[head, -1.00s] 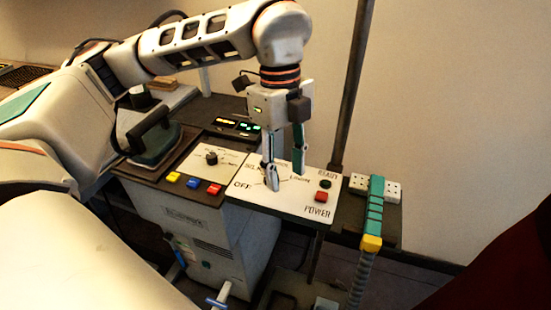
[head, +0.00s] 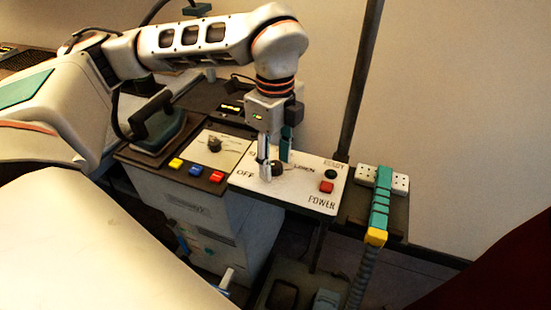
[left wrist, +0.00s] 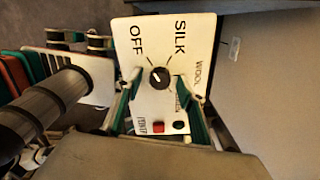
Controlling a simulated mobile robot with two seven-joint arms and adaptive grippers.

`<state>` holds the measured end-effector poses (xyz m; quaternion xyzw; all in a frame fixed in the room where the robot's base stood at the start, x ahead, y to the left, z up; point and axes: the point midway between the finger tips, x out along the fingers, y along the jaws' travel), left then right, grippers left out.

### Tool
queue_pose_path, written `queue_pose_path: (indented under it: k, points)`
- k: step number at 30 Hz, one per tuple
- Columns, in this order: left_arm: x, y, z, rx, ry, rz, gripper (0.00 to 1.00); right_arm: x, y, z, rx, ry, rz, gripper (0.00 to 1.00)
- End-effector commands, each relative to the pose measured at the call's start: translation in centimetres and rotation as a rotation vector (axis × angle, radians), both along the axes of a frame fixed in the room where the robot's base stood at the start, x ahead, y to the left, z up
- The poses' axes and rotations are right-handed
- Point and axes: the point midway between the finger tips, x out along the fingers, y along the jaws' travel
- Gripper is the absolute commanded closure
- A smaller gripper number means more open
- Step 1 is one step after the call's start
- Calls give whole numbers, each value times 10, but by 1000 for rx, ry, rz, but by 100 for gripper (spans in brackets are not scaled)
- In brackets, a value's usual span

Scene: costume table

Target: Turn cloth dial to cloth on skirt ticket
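The cloth dial (head: 278,168) is a dark round knob on a white panel (head: 300,190) marked OFF and LINEN. In the left wrist view the dial (left wrist: 159,78) sits between the words OFF, SILK and WOOL. Its pale mark is too small to read surely. My left gripper (head: 275,163) points down at the dial. Its teal-lined fingers are apart, one on each side of the dial; I cannot tell whether they touch it. The fingers (left wrist: 158,88) also show in the left wrist view. No skirt ticket can be made out. My right gripper is not in view.
A red button (head: 326,187) and a dark green one sit on the panel's right. A smaller panel with another knob (head: 214,144) and coloured buttons is to the left, near an iron (head: 158,125). A teal-and-yellow handled hose (head: 380,205) and a pole stand right.

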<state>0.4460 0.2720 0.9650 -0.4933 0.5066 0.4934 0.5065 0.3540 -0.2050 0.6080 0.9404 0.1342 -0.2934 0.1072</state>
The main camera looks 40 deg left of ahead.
Motion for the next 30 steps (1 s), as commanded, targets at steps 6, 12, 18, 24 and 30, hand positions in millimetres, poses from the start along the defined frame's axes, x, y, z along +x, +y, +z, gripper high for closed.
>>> queue_pose_path:
  k: [6,12,18,24,30]
  points:
    - [0,0,0,0,0,0,61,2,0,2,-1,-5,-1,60]
    - [0,0,0,0,1,0,99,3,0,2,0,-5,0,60]
    - [0,0,0,0,1,-5,99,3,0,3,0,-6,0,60]
    - [0,0,1,0,1,-57,99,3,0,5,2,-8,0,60]
    - [0,0,2,0,1,-183,99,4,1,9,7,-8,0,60]
